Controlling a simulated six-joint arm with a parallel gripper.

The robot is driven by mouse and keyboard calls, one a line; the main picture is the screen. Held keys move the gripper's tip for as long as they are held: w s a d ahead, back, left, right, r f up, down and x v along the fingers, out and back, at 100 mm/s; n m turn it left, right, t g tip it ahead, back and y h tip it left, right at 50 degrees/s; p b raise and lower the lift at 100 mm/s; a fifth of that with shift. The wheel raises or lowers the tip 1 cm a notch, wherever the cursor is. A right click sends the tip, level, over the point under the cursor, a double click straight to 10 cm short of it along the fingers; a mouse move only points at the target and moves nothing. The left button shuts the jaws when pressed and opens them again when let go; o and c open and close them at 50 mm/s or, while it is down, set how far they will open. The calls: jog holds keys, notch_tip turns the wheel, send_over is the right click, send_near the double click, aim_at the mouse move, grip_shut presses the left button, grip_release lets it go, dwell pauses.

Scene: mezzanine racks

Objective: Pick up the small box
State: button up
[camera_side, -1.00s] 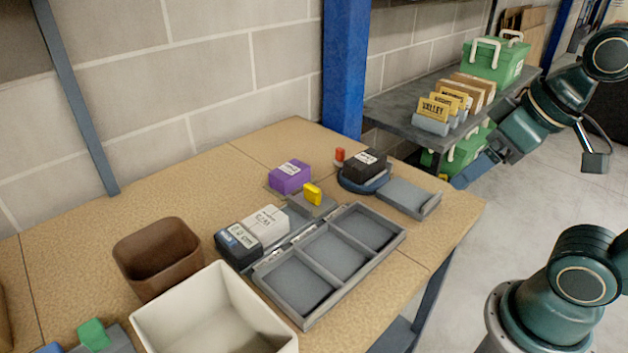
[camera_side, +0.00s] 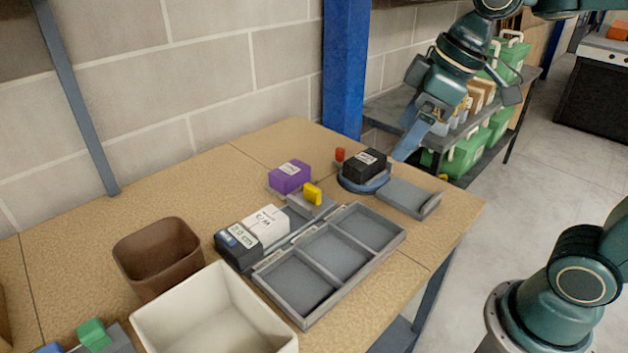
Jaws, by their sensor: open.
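Several small boxes stand on the wooden table, and I cannot tell which one the task means. A purple box (camera_side: 290,177) with a white label is near the back. A black box (camera_side: 365,164) sits on a round blue-rimmed base (camera_side: 362,184). A white box (camera_side: 266,224) and a dark box (camera_side: 238,247) with a pale label stand side by side left of the tray. My gripper (camera_side: 418,140) is open and empty, pointing down above the table's back right corner. It is up and to the right of the black box, apart from it.
A grey three-compartment tray (camera_side: 317,312) lies empty at the middle. A grey flat holder (camera_side: 409,198), a yellow block (camera_side: 312,194) and a red peg (camera_side: 340,154) are near. A brown bin (camera_side: 157,248) and a cream bin (camera_side: 211,274) stand at front left.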

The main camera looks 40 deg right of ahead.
jog(key=w+a+f+n+g+y, duration=0.1)
jog(key=w+a+f+n, duration=0.15)
jog(key=w, duration=0.35)
jog(key=w+a+f+n+g+y, duration=0.1)
jog(key=w+n, duration=0.3)
jog(key=w, duration=0.2)
jog(key=n+g, duration=0.2)
jog(key=n, duration=0.4)
send_near(266, 218)
jog(key=d+r, duration=0.1)
jog(key=r, duration=0.1)
jog(key=shift+w+d+r+y, duration=0.25)
jog(key=shift+d+r+y, duration=0.1)
jog(key=shift+d+y, duration=0.05)
jog(key=shift+x, duration=4.35)
jog(key=shift+s, duration=0.15)
jog(key=shift+x, duration=2.55)
jog(key=shift+s, duration=0.15)
jog(key=shift+c, duration=0.2)
